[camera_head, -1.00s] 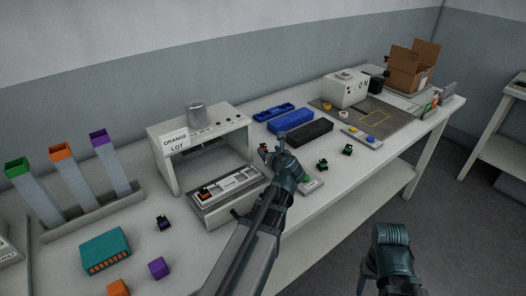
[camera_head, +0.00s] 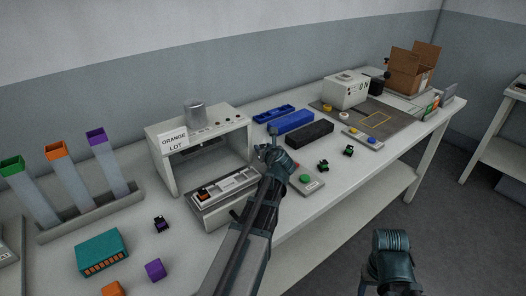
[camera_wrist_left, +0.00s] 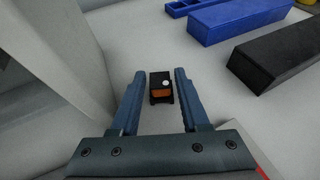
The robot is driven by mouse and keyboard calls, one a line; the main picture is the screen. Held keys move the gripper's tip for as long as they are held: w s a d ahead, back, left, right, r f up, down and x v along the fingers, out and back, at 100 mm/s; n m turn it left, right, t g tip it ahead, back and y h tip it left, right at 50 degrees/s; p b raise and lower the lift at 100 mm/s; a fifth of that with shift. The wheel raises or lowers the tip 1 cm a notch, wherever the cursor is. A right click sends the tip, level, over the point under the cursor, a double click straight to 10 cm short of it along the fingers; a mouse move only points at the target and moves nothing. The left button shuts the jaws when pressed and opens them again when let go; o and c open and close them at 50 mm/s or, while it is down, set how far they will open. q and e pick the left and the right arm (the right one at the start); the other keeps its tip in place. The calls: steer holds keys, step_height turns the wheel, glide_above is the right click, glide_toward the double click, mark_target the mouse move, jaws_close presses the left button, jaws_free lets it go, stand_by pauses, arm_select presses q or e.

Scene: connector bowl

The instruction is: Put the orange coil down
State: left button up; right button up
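The orange coil (camera_wrist_left: 161,88), a small black part with an orange face and a bright spot on top, shows in the left wrist view over the pale bench top. It sits between the two fingers of my left gripper (camera_wrist_left: 160,73), with a gap on each side. The gripper is open around it and not touching it. In the head view my left gripper (camera_head: 268,145) is just right of the grey press, and the coil is hidden there.
The grey press with the ORANGE LOT sign (camera_head: 173,142) stands close to the left; its fixture (camera_head: 228,187) holds another orange-faced part. A blue bin (camera_head: 292,122) and a black bin (camera_head: 310,134) lie behind. A green-button box (camera_head: 306,181) is to the right.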

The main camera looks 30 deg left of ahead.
arm_select(q)
jaws_close()
steer(key=shift+r, duration=0.15)
steer(key=shift+r+p, duration=0.55)
steer(key=shift+p, duration=0.1)
step_height(320, 180, up, 3)
steer(key=p, duration=0.3)
steer(key=s+d, duration=0.1)
steer(key=d, duration=0.3)
steer(key=s+d, duration=0.2)
steer(key=d, duration=0.3)
steer(key=s+d, duration=0.2)
steer(key=d, duration=0.2)
steer(key=shift+d+r+p, duration=0.2)
steer(key=shift+r+p, duration=0.05)
steer(key=shift+p, duration=0.05)
steer(key=shift+s+d+r, duration=0.15)
steer(key=shift+s+d, duration=0.15)
steer(key=shift+d, duration=0.5)
